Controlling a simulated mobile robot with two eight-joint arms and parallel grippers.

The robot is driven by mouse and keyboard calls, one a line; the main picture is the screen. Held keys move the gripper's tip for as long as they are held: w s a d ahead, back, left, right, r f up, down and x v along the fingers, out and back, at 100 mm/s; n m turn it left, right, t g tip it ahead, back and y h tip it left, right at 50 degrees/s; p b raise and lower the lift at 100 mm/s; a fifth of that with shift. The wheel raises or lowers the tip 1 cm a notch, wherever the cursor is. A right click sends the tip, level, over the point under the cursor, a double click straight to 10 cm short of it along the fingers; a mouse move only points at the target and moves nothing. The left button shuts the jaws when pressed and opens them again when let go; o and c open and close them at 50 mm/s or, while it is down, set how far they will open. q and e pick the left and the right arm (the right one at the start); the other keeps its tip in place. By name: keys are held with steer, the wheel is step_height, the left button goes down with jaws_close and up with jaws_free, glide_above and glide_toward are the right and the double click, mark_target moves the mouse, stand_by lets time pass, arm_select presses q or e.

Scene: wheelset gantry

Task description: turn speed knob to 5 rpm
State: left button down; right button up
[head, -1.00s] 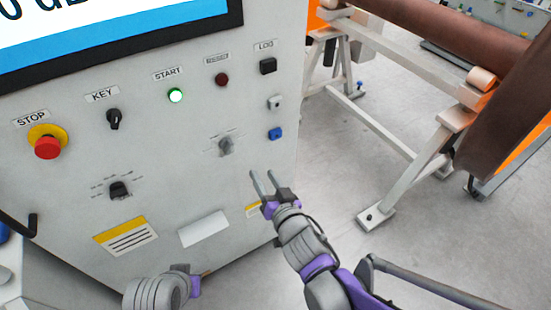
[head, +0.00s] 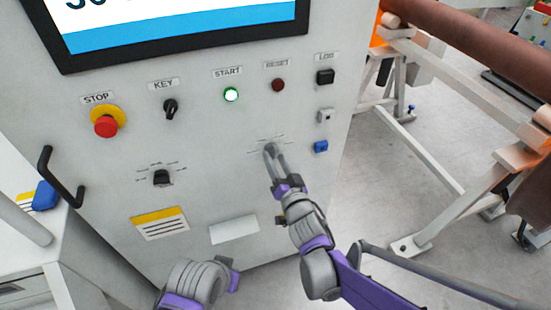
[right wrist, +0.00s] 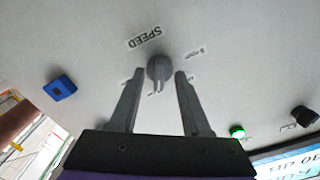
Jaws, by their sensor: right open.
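The grey speed knob (right wrist: 158,67) sits on the light grey panel under the word SPEED (right wrist: 145,37) in the right wrist view. A "5 rpm" mark (right wrist: 188,57) is printed to its right there. The knob's bar points down in that picture, away from SPEED. My right gripper (right wrist: 159,73) is open, one fingertip on each side of the knob; I see gaps and cannot tell the depth. In the head view my right gripper (head: 273,150) covers most of the knob. My left arm shows at the bottom, but its gripper fingers do not.
Another black selector (head: 161,177) is left of the speed knob. Above are the red stop button (head: 106,126), key switch (head: 171,107), lit green start button (head: 231,95) and dark red reset button (head: 278,85). A blue fitting (head: 320,146) is close on the right. A handle (head: 60,178) sticks out left.

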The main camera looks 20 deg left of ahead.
steer(key=shift+w+a, duration=0.2)
steer(key=shift+w, duration=0.05)
jaws_close()
